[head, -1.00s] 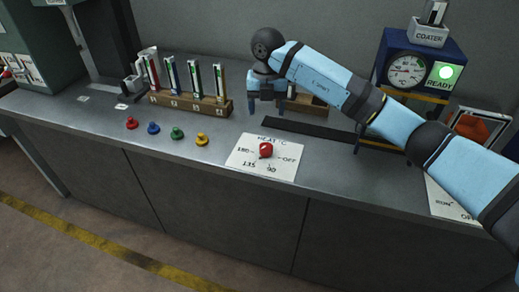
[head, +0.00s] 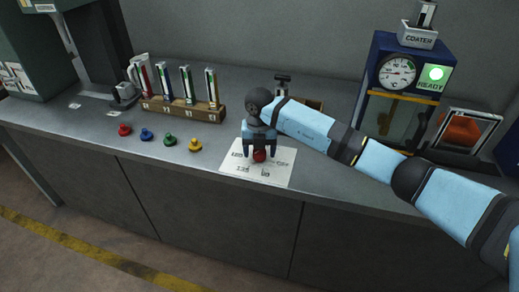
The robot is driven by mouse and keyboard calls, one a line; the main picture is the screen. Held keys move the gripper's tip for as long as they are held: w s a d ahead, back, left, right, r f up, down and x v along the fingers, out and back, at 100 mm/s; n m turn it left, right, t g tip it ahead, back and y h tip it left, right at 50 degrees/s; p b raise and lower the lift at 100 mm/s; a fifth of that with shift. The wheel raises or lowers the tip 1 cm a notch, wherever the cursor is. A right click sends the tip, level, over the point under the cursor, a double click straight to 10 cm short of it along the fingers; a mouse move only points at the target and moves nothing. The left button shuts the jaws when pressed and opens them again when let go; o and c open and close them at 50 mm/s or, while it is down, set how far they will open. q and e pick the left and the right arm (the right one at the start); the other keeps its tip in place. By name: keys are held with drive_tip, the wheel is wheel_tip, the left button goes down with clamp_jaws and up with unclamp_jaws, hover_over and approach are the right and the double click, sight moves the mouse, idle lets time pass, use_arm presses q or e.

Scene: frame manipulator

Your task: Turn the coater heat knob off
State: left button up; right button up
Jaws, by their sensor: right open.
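The red heat knob (head: 259,156) sits on a white dial card (head: 241,172) on the counter. The card carries printed heat marks, partly covered by my gripper now. My right gripper (head: 259,154) is open and points down at the knob, with its two fingers on either side of it. I cannot tell whether the fingers touch it. The coater (head: 408,60) is a blue box at the back right, with a round gauge and a lit green READY lamp (head: 436,73). My left gripper is not in view.
Red, blue, green and yellow knobs (head: 195,146) stand to the left on the counter. Behind them a wooden rack (head: 185,109) holds several coloured vials. An orange framed panel (head: 466,130) is at the right. The counter's front edge (head: 180,168) is clear.

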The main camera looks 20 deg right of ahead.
drive_tip(key=c, duration=0.9)
drive_tip(key=shift+c, duration=0.2)
